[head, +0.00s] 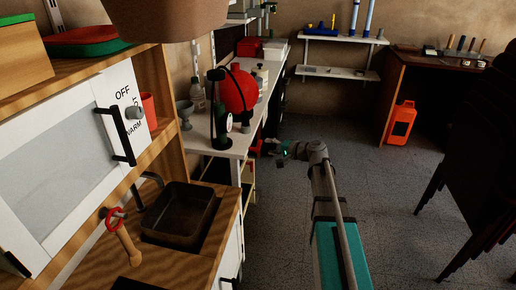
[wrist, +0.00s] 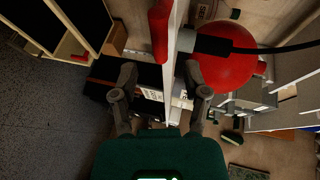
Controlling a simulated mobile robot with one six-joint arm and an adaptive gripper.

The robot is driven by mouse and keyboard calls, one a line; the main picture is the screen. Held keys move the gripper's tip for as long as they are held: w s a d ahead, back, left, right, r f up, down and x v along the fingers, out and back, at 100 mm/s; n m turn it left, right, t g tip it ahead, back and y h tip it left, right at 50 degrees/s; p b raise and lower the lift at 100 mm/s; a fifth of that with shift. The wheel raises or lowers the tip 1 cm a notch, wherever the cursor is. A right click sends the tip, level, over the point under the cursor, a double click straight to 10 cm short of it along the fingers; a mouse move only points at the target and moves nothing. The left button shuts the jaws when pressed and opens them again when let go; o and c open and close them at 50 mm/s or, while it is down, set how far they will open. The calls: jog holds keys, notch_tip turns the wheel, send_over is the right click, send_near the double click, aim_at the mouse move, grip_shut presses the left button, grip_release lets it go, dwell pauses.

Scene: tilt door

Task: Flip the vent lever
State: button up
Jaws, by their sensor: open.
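I cannot tell for sure which part is the vent lever. A red ball-shaped body (head: 238,92) with a curved black bar and a dark green and black stand (head: 220,120) is on the white bench (head: 233,149). The red ball also shows right of centre in the wrist view (wrist: 228,62), with a black bar across it. My gripper (head: 283,149) is low over the floor side of the bench, right of its front edge. In the wrist view my gripper (wrist: 160,72) is open and empty, its fingers on either side of the bench edge line; I cannot tell whether they touch it.
Stacked dark chairs (head: 480,150) stand at right. The grey floor (head: 370,190) between is clear.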

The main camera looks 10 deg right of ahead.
aim_at(259, 143)
jog(key=shift+b+x, duration=0.55)
jog(key=shift+x, duration=2.35)
